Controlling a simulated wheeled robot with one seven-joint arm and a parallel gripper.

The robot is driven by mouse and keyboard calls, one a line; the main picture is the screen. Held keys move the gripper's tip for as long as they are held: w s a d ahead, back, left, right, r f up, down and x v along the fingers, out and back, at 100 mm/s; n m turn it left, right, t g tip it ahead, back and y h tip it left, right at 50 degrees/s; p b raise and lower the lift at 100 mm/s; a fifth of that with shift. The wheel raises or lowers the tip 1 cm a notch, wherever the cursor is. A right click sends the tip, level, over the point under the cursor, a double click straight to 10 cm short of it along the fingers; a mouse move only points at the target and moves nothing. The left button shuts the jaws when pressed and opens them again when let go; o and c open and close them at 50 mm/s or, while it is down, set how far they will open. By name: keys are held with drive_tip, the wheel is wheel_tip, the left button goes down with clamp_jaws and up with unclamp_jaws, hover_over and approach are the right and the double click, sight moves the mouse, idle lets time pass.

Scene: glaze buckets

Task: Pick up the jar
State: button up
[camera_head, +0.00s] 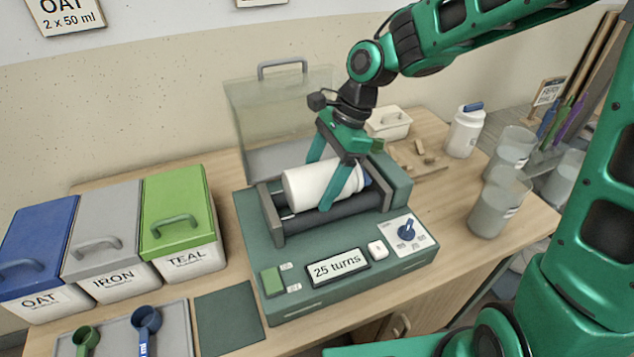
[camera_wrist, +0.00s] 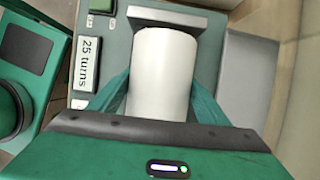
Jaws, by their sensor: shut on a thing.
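The white jar (camera_head: 308,185) lies on its side on the dark rollers of the green roller machine (camera_head: 258,245). A blue lid shows in part at its right end, beside my gripper. My gripper (camera_head: 326,186) reaches down from above, with one finger on each side of the jar, and is shut on it. In the wrist view the jar (camera_wrist: 162,75) lies between the two green fingers (camera_wrist: 160,100). The jar still appears to rest on the rollers or just over them; I cannot tell which.
The machine's clear cover (camera_head: 275,110) stands raised behind. Its front has a "25 turns" display (camera_head: 337,267) and a blue knob (camera_head: 407,230). Bins with blue, grey and green lids (camera_head: 177,212) stand left. Cloudy containers (camera_head: 495,208) and a white bottle (camera_head: 464,132) stand right.

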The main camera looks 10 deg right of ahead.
sight(315, 170)
drive_tip(key=shift+r, duration=0.1)
drive_tip(key=shift+r, duration=0.9)
drive_tip(key=r, duration=0.2)
drive_tip(key=shift+s+a+r, duration=0.25)
drive_tip(key=shift+r, duration=0.05)
drive_tip(key=s+a+r, duration=0.7)
drive_tip(key=s+r, duration=0.1)
drive_tip(key=r, duration=0.4)
drive_tip(key=shift+s+r, duration=0.2)
drive_tip(key=shift+s, duration=0.05)
idle(0.5)
